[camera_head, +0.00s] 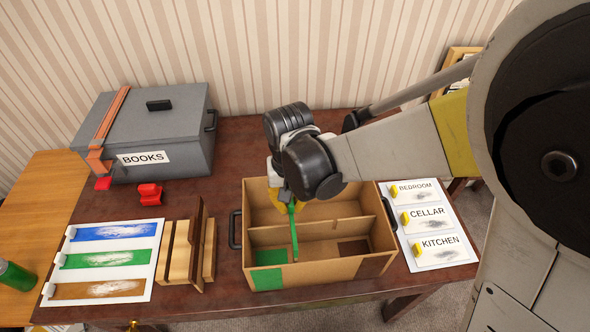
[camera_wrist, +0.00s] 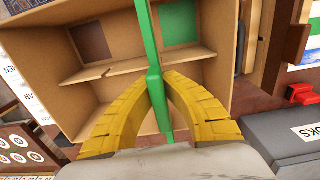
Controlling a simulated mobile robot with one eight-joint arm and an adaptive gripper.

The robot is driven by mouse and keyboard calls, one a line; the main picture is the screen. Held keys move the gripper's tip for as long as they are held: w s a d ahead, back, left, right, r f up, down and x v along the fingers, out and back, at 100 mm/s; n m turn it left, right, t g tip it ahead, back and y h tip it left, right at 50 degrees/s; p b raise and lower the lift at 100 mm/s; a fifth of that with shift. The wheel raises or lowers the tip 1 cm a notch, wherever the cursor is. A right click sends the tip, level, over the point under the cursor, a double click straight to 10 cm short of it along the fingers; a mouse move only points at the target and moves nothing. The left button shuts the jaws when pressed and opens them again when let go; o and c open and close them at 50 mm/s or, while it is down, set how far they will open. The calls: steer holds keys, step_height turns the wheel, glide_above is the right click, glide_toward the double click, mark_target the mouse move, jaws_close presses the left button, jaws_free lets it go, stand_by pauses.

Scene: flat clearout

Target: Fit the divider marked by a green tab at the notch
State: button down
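My gripper (camera_head: 287,200) is over the left half of a cardboard box (camera_head: 320,276). Its yellow fingers are closed on a narrow green divider (camera_head: 294,233), also seen edge-on in the wrist view (camera_wrist: 154,90). The green divider runs across the box's lengthwise cardboard partition (camera_head: 330,231); I cannot tell whether it touches it or how deep it sits. A green patch (camera_head: 268,257) marks the box floor at the left, with another green patch (camera_head: 268,280) on the front wall. A brown patch (camera_head: 353,247) lies at the right. The fingers hide the divider's far part.
Several wooden pieces (camera_head: 187,253) stand left of the box beside a colour-striped card (camera_head: 104,262). A grey BOOKS box (camera_head: 160,130) and a red object (camera_head: 150,194) are at the back left. A label board (camera_head: 428,225) lies right of the box.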

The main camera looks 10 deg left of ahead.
steer(key=shift+f+b, duration=3.15)
steer(key=shift+f, duration=0.65)
steer(key=c, duration=1.5)
jaws_free()
steer(key=shift+c, duration=0.2)
step_height(320, 180, up, 12)
step_height(320, 180, up, 5)
steer(key=p, duration=0.4)
steer(key=shift+r, duration=0.1)
